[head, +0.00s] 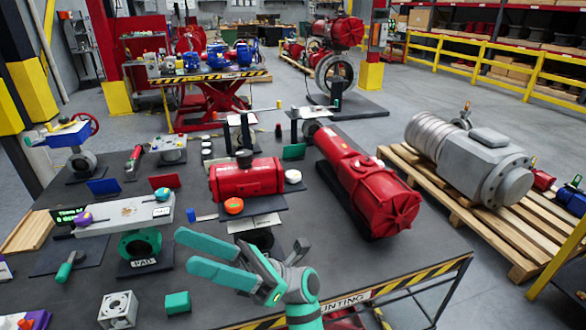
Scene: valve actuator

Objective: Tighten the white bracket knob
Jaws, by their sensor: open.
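My gripper (181,254) has teal fingers, spread apart and empty. It is above the front part of the dark workbench (395,262), pointing left. I cannot tell for sure which part is the white bracket knob. A round white knob-like piece (292,176) sits at the right end of the red actuator (246,180), behind and apart from my gripper. An orange knob (234,205) is in front of that actuator. A pale plate (254,222) lies below it, partly hidden. A long white unit (125,214) at left carries a teal knob (162,194) and a purple-yellow knob (85,218).
A large red cylinder (365,185) lies on the bench's right side. A green ring valve (139,245) stands left of my gripper. A teal block (178,303) and a white cube (118,309) are at the front. Open bench surface lies right of my gripper.

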